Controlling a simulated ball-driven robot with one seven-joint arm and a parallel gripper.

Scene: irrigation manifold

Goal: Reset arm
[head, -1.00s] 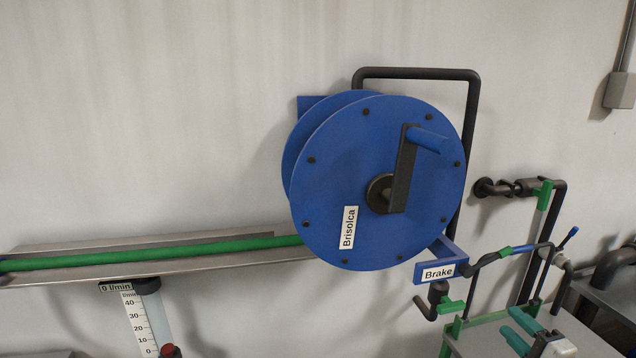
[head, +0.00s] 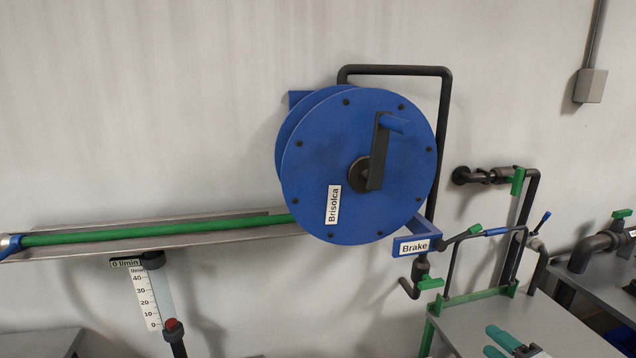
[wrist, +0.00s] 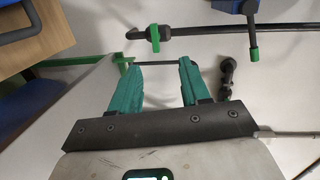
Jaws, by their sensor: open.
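My gripper (head: 510,343) shows at the bottom right of the head view, with teal fingers in front of the grey table. In the wrist view, my gripper (wrist: 158,76) has its two teal fingers apart with nothing held between them. A thin dark bar shows beyond the fingertips; I cannot tell how far off it is. The rest of my arm is out of view.
A blue hose reel (head: 350,165) labelled Brisolca hangs on the wall, with a Brake bracket (head: 412,246) beneath it. A green hose (head: 150,232) lies in a metal trough. Green-handled valves and dark pipes stand by the grey table (head: 500,318).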

